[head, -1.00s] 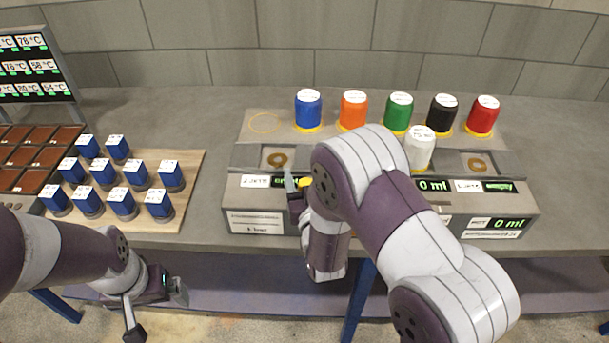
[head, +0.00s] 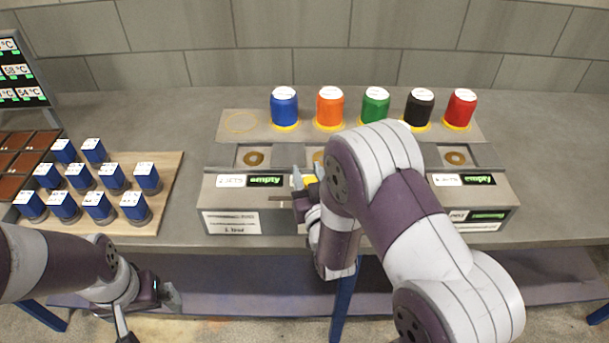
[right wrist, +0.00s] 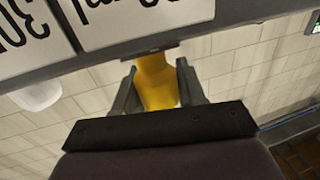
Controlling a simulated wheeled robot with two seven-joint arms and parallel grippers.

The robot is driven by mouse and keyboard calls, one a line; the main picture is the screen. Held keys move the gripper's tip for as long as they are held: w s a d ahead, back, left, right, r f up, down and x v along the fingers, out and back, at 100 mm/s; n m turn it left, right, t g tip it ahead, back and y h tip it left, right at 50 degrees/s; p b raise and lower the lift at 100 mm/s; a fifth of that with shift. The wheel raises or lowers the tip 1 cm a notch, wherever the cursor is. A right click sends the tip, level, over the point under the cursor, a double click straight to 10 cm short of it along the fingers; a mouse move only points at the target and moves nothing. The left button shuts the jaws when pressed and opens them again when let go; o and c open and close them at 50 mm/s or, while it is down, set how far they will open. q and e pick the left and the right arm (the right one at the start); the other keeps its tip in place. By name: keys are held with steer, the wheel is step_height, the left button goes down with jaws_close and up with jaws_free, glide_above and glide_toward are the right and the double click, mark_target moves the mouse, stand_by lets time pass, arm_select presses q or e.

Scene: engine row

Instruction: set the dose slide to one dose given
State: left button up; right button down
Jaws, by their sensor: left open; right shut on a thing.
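My right gripper (head: 305,184) is at the front of the dosing unit (head: 232,200), right of its left "empty" display. It is shut on a yellow piece (head: 311,180), apparently the slide's knob. The right wrist view shows the yellow piece (right wrist: 156,82) between both fingers, close under a panel with large lettering (right wrist: 140,20). The slide's scale and marks cannot be read; my right forearm covers the middle of the unit. My left gripper (head: 167,295) is open and empty, low at the front left, away from the unit.
Blue, orange, green, black and red canisters (head: 284,106) stand along the back of the unit. Several blue blocks (head: 111,178) stand on a wooden board (head: 172,175) at left, beside brown trays (head: 30,150). The left display (head: 265,180) and right display (head: 480,180) read "empty".

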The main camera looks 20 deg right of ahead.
steer(key=shift+a, duration=0.25)
steer(key=c, duration=0.8)
jaws_free()
steer(key=shift+o, duration=0.3)
steer(key=shift+d, duration=0.25)
steer(key=shift+s, duration=0.1)
